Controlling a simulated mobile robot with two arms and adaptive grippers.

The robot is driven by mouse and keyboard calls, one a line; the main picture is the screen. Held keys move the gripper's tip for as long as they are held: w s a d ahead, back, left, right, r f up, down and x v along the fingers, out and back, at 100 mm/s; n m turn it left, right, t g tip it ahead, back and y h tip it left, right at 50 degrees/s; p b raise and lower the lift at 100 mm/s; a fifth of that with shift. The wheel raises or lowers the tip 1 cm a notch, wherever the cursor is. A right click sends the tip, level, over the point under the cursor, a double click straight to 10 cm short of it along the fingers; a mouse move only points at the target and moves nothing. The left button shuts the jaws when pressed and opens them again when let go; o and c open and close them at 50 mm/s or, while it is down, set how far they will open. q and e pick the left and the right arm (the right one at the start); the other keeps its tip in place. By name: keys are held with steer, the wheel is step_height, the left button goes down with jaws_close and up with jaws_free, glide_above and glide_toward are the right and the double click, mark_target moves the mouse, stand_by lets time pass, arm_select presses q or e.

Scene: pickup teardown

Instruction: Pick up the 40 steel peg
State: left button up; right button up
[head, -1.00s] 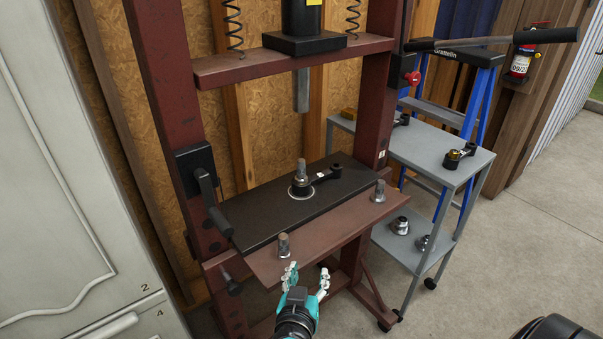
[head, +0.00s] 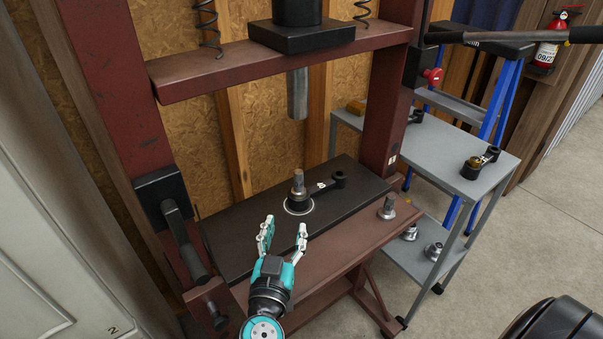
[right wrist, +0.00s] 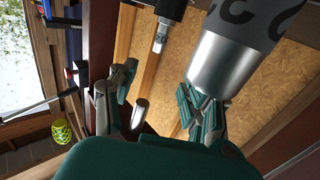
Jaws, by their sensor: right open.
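My right gripper (head: 283,238) is open over the front of the press bed, its fingers spread apart and nothing visible held between them. A steel peg (head: 298,181) stands upright in the ring of a black arm on the bed. Another steel peg (head: 387,207) stands on the reddish front plank. In the right wrist view, a large steel cylinder with a grey marked band (right wrist: 217,68) is close behind the right-hand finger; I cannot read a 40 on it. A smaller steel cylinder (right wrist: 140,112) shows between the fingers. My left gripper is out of view.
The press's steel ram (head: 298,93) hangs above the black plate (head: 235,232). Red posts flank the bed. A grey cart (head: 440,160) with metal parts stands at the right. A lever bar (head: 515,36) sticks out at upper right.

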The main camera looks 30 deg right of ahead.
mark_target(298, 180)
steer(key=p+x, duration=0.3)
steer(key=x, duration=0.7)
steer(key=shift+w+d+r, duration=0.15)
steer(key=shift+w+d, duration=0.05)
steer(key=shift+w, duration=0.1)
steer(key=shift+w+d, duration=0.2)
steer(key=shift+w, duration=0.05)
steer(key=shift+w+d+p, duration=0.3)
steer(key=shift+w+p, duration=0.1)
steer(key=shift+p, duration=0.05)
steer(key=p+x, duration=0.1)
steer(key=x, duration=0.3)
steer(key=shift+w+d, duration=0.25)
steer(key=shift+w, duration=0.05)
steer(key=shift+w+d, duration=0.1)
steer(key=shift+c, duration=0.8)
jaws_close()
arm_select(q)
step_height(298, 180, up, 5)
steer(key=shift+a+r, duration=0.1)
